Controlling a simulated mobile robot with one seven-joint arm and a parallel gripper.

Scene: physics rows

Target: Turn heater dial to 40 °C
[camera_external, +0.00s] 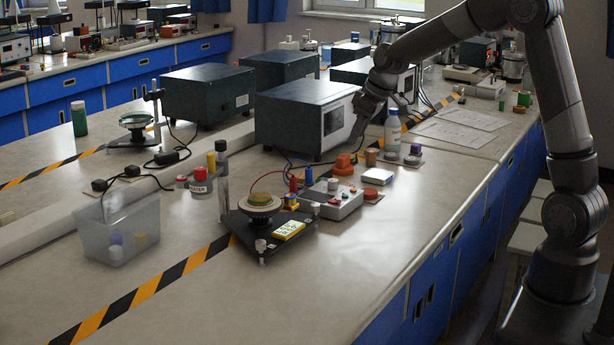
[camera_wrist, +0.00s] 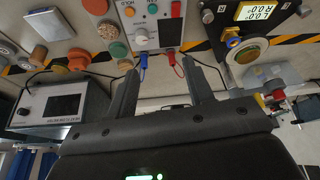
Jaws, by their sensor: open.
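No dial is legibly marked as a heater dial. A grey control box (camera_external: 334,198) sits mid-bench with a pale round knob, which also shows in the wrist view (camera_wrist: 141,39), along with red and green buttons. To its left is a black base with a round dial-like disc (camera_external: 261,200) and a yellow display (camera_wrist: 258,12). The leads of the control box pass near the fingertips.
A white bottle (camera_external: 392,132), a small white scale (camera_external: 378,176) and orange knob-like pieces (camera_external: 343,165) stand near the control box. A clear bin (camera_external: 118,228) is at left. Striped tape (camera_external: 150,290) crosses the bench. The front right bench top is clear.

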